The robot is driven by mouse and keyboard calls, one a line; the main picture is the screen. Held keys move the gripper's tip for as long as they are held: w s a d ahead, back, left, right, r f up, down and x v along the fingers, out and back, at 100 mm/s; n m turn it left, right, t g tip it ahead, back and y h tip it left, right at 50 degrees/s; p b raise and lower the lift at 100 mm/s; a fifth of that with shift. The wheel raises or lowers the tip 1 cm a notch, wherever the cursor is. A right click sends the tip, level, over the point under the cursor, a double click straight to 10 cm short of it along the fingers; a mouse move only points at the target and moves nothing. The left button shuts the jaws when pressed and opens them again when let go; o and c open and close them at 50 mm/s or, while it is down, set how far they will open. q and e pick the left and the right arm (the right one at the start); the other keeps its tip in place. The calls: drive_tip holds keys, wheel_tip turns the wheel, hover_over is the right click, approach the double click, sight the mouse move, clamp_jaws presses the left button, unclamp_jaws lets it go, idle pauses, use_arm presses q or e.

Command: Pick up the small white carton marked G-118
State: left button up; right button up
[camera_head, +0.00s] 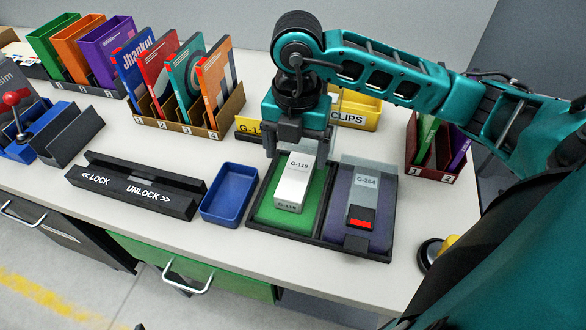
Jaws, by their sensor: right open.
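The small white carton (293,188) lies on the green pad in the left half of a black two-part tray (318,243). It shows the mark G-118 on its top and on its near end. My right gripper (298,152) points down at the carton's far end, its fingers open and spread to the left and right. I cannot tell whether the fingertips are above the carton or down beside it. The far end of the carton is close to the gripper. My left gripper is out of view.
A grey G-264 carton (364,190) with a red patch lies on the purple pad at right. A blue bin (229,194) and a black LOCK/UNLOCK bar (135,186) stand to the left. A yellow CLIPS bin (356,112) and a book rack (188,125) stand behind.

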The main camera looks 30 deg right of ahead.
sight(296, 175)
wheel_tip(296, 175, down, 3)
drive_tip(key=shift+r+b, duration=0.1)
drive_tip(key=shift+b, duration=0.85)
wheel_tip(296, 175, down, 5)
drive_tip(key=b, duration=0.4)
drive_tip(key=shift+f, duration=0.2)
drive_tip(key=shift+r, duration=0.1)
drive_tip(key=shift+c, duration=0.6)
drive_tip(key=c, duration=1)
drive_tip(key=shift+r, duration=0.2)
